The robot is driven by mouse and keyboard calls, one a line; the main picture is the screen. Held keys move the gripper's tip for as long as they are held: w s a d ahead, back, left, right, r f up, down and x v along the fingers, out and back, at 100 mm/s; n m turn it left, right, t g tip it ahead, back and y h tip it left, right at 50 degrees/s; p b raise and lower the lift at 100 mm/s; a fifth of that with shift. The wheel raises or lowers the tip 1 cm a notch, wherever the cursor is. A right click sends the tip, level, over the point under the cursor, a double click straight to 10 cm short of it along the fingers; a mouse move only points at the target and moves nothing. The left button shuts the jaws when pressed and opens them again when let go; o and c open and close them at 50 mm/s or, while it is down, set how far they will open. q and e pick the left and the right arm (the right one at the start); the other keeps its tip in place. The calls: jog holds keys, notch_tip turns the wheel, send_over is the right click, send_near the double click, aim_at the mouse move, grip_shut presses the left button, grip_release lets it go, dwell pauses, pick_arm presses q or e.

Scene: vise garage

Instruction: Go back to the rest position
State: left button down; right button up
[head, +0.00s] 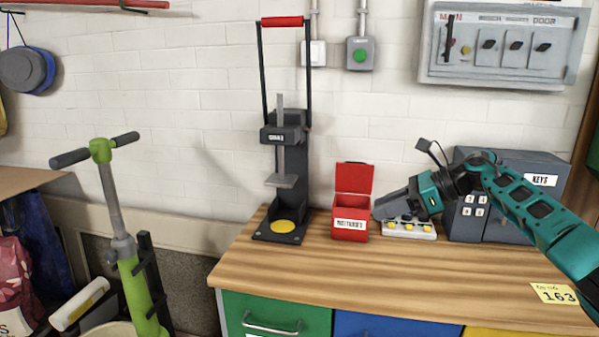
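My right gripper (384,209) reaches in from the right on a teal arm. It points left and down, over the workbench (380,275). Its dark fingertips are just right of the open red box (349,232) marked batteries. They appear in front of a white strip with yellow buttons (408,231) and hide part of it. I cannot tell whether they touch it. The fingers are seen from the side, so their gap is hidden. I see nothing held between them. My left gripper is not in view.
A tall press with a red handle (282,22) stands at the bench's left end. A grey key safe (510,200) is behind my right arm. A yellow note (553,293) lies at right. The bench front is clear.

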jog(key=s+a+f+m+t+y, duration=0.2)
jog(key=s+a+f+m+t, duration=0.25)
jog(key=a+f+m, duration=0.35)
jog(key=s+a+f+m+t+y, duration=0.2)
jog(key=s+a+f+m+t, duration=0.3)
jog(key=m, duration=0.5)
jog(key=s+d+f+m+h, duration=0.4)
jog(key=s+f+m, duration=0.2)
jog(key=s+m, duration=0.2)
jog(key=s+d+f+m+g+h, duration=0.1)
jog(key=s+d+f+m+h, duration=0.3)
jog(key=s+f+m, duration=0.3)
jog(key=s+d+f+m+g+h, duration=0.1)
jog(key=s+d+f+m+h, duration=0.3)
jog(key=s+f+m, duration=0.3)
jog(key=s+m+h, duration=0.1)
jog(key=s+m, duration=0.3)
jog(key=m, duration=0.3)
jog(key=shift+s+d+m, duration=0.15)
jog(key=shift+d+m, duration=0.2)
jog(key=shift+m, duration=0.05)
jog(key=shift+d+r+g, duration=0.1)
jog(key=shift+g, duration=0.15)
